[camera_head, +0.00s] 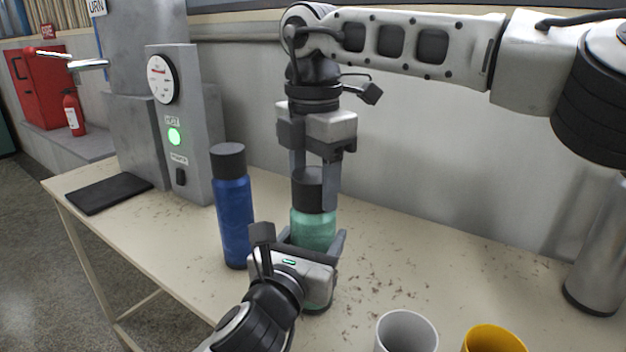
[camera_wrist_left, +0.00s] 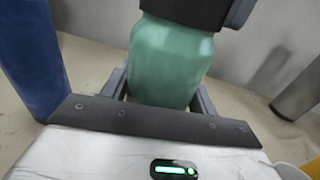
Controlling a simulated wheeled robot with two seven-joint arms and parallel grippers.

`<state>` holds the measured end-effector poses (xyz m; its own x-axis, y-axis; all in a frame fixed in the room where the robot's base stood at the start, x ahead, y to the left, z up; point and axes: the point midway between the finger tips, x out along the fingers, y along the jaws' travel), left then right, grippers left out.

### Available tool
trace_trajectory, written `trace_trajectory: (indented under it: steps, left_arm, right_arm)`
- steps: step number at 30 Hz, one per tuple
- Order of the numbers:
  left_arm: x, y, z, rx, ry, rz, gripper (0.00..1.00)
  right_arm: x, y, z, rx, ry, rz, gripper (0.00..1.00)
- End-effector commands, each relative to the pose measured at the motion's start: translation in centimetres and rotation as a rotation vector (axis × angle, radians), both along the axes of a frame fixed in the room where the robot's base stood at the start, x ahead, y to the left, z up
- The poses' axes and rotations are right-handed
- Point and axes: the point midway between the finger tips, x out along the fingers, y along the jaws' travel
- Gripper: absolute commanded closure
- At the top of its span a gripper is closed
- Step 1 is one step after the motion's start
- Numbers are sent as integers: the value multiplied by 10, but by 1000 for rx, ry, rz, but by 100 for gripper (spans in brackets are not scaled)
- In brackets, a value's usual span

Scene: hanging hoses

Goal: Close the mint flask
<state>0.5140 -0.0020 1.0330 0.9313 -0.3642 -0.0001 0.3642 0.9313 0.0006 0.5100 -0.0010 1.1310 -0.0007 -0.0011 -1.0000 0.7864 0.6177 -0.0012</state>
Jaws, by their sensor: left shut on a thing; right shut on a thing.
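The mint flask (camera_head: 313,229) stands upright on the table, and its green body fills the middle of the left wrist view (camera_wrist_left: 170,62). My left gripper (camera_head: 312,246) comes in low from the front and is shut around the flask's body. A black cap (camera_head: 309,190) sits on top of the flask; its lower part also shows in the left wrist view (camera_wrist_left: 186,10). My right gripper (camera_head: 315,185) points straight down from above and is shut on the cap. Whether the cap is fully seated on the flask cannot be told.
A blue flask (camera_head: 234,215) with a black cap stands close to the left. A white mug (camera_head: 406,332) and a yellow mug (camera_head: 493,339) stand at the front right. A grey urn panel with a dial (camera_head: 184,125) and a black mat (camera_head: 109,193) are at the left.

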Motion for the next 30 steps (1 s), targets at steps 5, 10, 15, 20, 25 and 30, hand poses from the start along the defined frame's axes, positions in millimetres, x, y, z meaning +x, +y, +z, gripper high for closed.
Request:
trace_trajectory:
  steps: [5, 10, 15, 20, 25, 30]
  left_arm:
    - [0, 0, -2, 1, 4, -1, 100]
    - [0, 0, -2, 1, 4, -1, 100]
    - [0, 0, -2, 1, 4, -1, 100]
    - [0, 0, -2, 1, 4, -1, 100]
    - [0, 0, -2, 1, 4, -1, 100]
    - [0, 0, -2, 1, 4, -1, 100]
  right_arm:
    - [0, 0, 1, 2, -2, -464, 69]
    - [-1, 0, 1, 1, -3, -832, 69]
    - [-1, 0, 1, 2, -1, -875, 69]
    - [-1, 0, 0, 1, -2, -873, 22]
    - [-1, 0, 0, 1, -1, -872, 22]
    - [0, 0, 7, 3, -2, -873, 22]
